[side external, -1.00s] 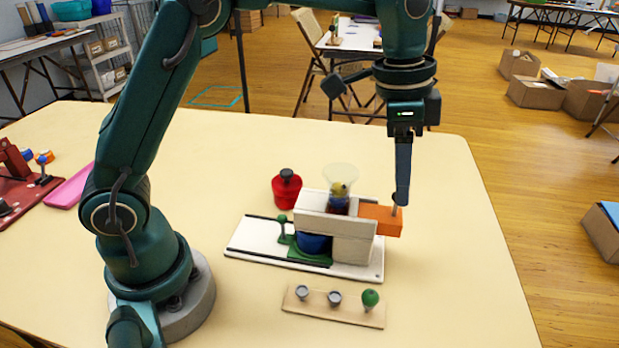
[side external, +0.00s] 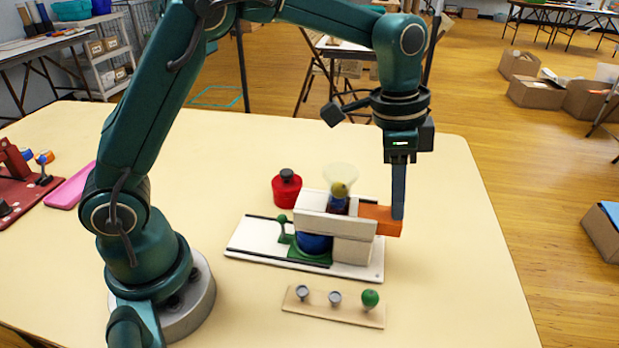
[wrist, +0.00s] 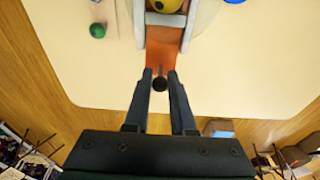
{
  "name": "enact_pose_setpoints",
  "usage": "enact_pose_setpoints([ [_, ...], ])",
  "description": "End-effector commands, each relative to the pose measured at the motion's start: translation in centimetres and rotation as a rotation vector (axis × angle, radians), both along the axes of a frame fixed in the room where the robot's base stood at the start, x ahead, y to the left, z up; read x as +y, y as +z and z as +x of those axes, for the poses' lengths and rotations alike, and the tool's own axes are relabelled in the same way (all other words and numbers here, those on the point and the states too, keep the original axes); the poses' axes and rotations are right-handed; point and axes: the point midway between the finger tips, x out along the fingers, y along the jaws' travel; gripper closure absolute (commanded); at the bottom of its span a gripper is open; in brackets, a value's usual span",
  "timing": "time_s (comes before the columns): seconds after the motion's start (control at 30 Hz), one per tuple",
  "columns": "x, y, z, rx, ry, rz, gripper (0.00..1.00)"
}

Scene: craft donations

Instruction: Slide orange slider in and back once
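The orange slider (side external: 376,218) sticks out of the right side of a pale block-like dispenser (side external: 352,250). It also shows in the wrist view (wrist: 161,52) as an orange strip between pale side walls. A dark round knob (wrist: 160,84) stands on its outer end. My gripper (side external: 397,216) is lowered over this end and points straight down. In the wrist view its two fingers (wrist: 160,78) flank the knob, with little or no gap. Whether they press on it is unclear. A clear funnel (side external: 341,178) on top holds a yellowish ball (side external: 339,190).
A blue ball (side external: 313,243) sits in the green piece (side external: 312,258) under the block, on a white base (side external: 258,235). A red jar (side external: 286,190) stands behind. A wooden strip with small knobs (side external: 317,310) lies in front. The table is clear to the right.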

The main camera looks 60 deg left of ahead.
Motion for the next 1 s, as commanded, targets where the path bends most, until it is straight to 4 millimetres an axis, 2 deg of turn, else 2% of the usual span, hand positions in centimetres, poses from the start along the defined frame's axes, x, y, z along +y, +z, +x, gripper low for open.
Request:
enact_pose_setpoints([
  [0.27,0.3,0.1,-0.2,-0.001,0.001,0.000,1.00],
  [1.0,2.6,0.1,-2.5,-0.005,0.001,0.001,1.00],
])
